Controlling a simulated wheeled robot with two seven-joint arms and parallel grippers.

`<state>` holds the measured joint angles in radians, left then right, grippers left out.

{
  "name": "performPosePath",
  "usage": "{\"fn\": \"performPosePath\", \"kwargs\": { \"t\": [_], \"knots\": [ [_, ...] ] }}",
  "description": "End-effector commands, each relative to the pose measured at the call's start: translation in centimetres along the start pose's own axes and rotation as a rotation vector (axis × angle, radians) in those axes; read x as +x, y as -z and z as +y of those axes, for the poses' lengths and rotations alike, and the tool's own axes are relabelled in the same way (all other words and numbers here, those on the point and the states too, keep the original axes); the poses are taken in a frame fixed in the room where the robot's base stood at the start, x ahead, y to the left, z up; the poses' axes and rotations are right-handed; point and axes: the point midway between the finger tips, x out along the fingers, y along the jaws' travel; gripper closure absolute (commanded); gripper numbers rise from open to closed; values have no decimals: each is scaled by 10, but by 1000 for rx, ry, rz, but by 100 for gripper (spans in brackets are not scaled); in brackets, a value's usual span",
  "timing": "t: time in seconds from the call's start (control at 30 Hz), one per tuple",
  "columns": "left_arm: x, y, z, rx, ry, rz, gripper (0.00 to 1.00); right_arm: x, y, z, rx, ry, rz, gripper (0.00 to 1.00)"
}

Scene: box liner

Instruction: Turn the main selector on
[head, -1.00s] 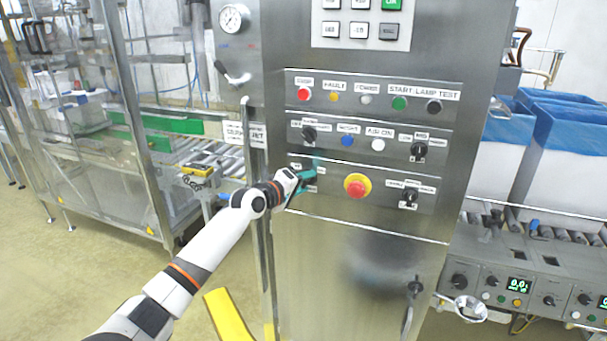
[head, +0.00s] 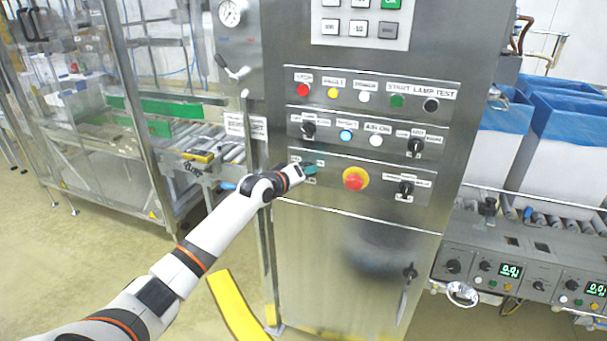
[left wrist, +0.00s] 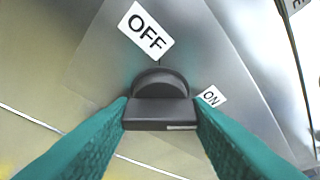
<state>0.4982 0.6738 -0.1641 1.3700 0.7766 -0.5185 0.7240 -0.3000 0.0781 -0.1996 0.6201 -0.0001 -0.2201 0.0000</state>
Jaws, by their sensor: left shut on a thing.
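My left gripper (head: 311,169) is at the lower left of the steel control panel, its teal fingers touching the panel area. In the left wrist view the teal fingers (left wrist: 160,118) are shut on the sides of a black selector knob (left wrist: 160,100). A white mark on the knob's face lies toward its right end, on the side of the ON label (left wrist: 211,96). The OFF label (left wrist: 146,31) is above the knob. In the head view the gripper hides the knob. My right gripper is not in view.
A red emergency button (head: 355,179) on a yellow ring is just right of my left gripper. Other selectors (head: 415,146), a lit blue button (head: 346,136) and a row of lamps (head: 364,97) are close by. A vertical post stands left of the panel.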

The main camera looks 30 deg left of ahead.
Motion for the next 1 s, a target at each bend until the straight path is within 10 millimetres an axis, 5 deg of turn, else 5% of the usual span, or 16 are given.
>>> {"fn": "performPosePath", "kwargs": {
  "t": [0.17, 0.2, 0.33, 0.73, 1.0],
  "knots": [
    [0, 3, 2, 4, -5, 5, 80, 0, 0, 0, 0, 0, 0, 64],
    [0, 3, 2, 4, -5, 5, 54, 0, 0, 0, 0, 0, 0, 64],
    [0, 2, 2, 3, -4, 4, 35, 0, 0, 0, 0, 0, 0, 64],
    [-7, 1, 2, 1, -2, 2, 35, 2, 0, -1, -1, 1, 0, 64],
    [-52, 3, 4, 5, -2, 3, 35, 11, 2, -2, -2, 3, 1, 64]
  ]
}}
